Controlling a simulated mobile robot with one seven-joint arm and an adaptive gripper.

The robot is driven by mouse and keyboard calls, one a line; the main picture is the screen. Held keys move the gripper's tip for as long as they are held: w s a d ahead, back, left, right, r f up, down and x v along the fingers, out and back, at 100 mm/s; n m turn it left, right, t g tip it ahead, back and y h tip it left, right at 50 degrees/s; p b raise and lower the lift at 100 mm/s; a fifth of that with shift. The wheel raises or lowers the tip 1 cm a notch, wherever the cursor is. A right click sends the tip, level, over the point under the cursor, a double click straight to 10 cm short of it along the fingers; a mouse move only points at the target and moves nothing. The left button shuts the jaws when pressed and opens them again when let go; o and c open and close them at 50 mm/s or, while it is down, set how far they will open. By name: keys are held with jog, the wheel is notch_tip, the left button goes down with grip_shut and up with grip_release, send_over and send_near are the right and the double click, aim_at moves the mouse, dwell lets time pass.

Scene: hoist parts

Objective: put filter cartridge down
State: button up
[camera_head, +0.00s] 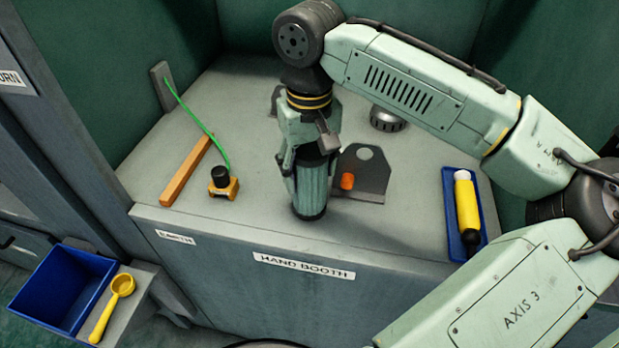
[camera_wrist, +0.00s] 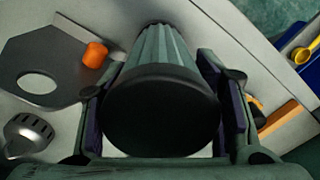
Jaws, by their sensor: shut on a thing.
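The filter cartridge (camera_head: 312,186) is a ribbed grey-green cylinder with dark end caps. It stands upright between the fingers of my gripper (camera_head: 308,165), near the front edge of the grey booth top. In the wrist view the cartridge (camera_wrist: 165,65) fills the middle, its black end cap facing the camera. The fingers of my gripper (camera_wrist: 162,110) are shut on it from both sides. Its lower end appears at or very near the booth top; I cannot tell whether it touches.
A grey plate with a hole (camera_head: 366,172) and an orange plug (camera_head: 347,181) lie just right. A metal knob (camera_head: 387,119) is behind. A blue tray (camera_head: 481,208) holds a yellow tool (camera_head: 466,205). Left are a wooden bar (camera_head: 187,171) and a yellow clamp (camera_head: 223,188) on a green cable.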

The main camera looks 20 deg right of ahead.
jog(key=c, duration=0.8)
jog(key=shift+r, duration=0.1)
